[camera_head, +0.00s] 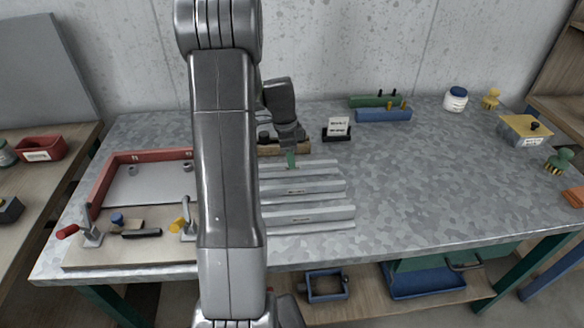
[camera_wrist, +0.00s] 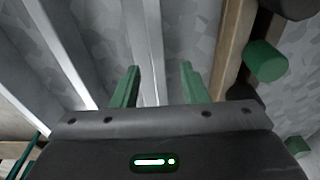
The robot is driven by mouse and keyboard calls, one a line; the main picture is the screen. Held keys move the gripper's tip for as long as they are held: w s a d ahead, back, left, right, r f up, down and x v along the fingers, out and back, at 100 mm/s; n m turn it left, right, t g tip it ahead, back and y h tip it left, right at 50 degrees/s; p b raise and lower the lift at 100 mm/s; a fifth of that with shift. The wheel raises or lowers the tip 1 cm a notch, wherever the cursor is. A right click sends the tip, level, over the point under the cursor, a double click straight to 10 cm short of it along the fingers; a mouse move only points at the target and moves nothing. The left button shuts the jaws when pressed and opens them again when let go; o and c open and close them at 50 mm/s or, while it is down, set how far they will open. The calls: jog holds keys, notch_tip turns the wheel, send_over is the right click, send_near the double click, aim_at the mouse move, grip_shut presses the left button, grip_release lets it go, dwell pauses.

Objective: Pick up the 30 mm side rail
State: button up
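Several grey metal side rails lie parallel on the bench right of my arm in the head view. The nearest wide rail (camera_head: 310,215) and the one behind it (camera_head: 305,190) carry small labels too small to read. I cannot tell which rail is the 30 mm one. Nothing is visibly held. Whether the fingers touch the rail is unclear.
A wooden block (camera_head: 270,149) lies beside the gripper, and a small sign (camera_head: 338,128) stands to its right. Green (camera_head: 372,100) and blue (camera_head: 383,115) holders are behind. A red-edged fixture (camera_head: 145,157) with clamps is at left. The bench's right middle (camera_head: 430,170) is clear.

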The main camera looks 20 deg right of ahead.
jog(key=shift+s+d+f, duration=0.15)
jog(key=shift+f, duration=1)
grip_shut()
